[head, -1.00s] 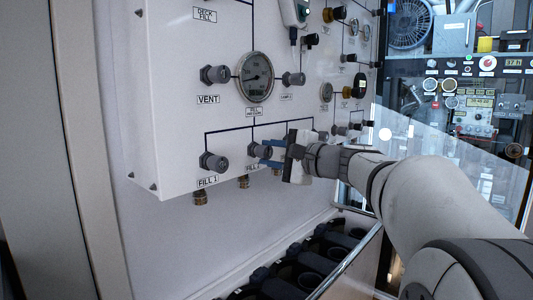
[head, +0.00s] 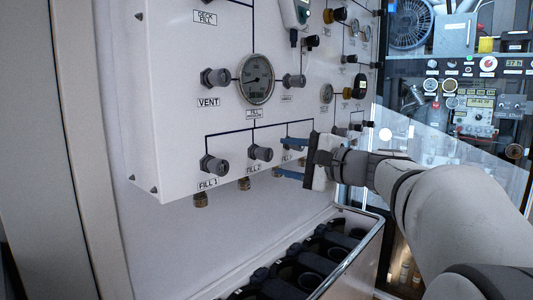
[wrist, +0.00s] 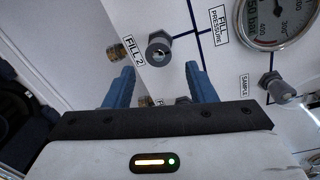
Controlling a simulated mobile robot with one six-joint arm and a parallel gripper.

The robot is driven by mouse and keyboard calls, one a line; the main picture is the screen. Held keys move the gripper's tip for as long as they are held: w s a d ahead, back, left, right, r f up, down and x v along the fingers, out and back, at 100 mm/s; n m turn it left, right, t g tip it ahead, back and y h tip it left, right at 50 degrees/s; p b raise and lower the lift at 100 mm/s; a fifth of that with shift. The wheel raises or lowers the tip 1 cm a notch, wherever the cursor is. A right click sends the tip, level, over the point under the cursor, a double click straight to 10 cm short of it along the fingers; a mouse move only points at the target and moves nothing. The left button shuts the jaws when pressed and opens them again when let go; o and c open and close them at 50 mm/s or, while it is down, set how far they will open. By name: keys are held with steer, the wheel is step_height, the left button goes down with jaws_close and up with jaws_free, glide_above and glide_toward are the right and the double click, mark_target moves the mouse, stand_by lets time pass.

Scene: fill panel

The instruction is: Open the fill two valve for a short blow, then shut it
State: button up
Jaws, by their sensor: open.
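The fill two valve is a dark grey knob (head: 261,152) above its FILL 2 label (head: 254,169) on the white panel. It also shows in the wrist view (wrist: 158,50), beside the FILL 2 label (wrist: 134,50). My gripper (head: 280,158) is open with its blue fingers spread wide, to the right of the knob and apart from it. In the wrist view my gripper (wrist: 160,72) has nothing between its fingers, and the knob lies beyond the fingertips, between their lines. How far the valve is turned cannot be told.
The FILL 1 knob (head: 213,165) is left of fill two; another knob is partly hidden behind my fingers. The VENT knob (head: 214,77) and pressure gauge (head: 256,78) are above. A rack of dark cylinders (head: 300,265) stands below.

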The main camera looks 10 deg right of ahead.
steer(key=v, duration=0.2)
steer(key=shift+s+d, duration=0.2)
steer(key=shift+s, duration=0.1)
steer(key=s+a+f+n+g+h+p, duration=0.25)
steer(key=s+a+g+p, duration=0.2)
steer(key=p, duration=0.35)
steer(key=s+a+f+n+g+h+p, duration=0.1)
steer(key=s+a+n+g+p, duration=0.4)
steer(key=p, duration=0.3)
steer(key=s+d+n+g+h+p, duration=0.1)
steer(key=s+d+n+h+p, duration=0.1)
steer(key=s+p, duration=0.4)
steer(key=s+d+n+g+h+p, duration=0.1)
steer(key=s+d+n+h+p, duration=0.1)
steer(key=s+n+h+p, duration=0.2)
steer(key=s+p, duration=0.1)
steer(key=p, duration=0.2)
steer(key=shift+s+r+h, duration=0.35)
steer(key=shift+s, duration=0.05)
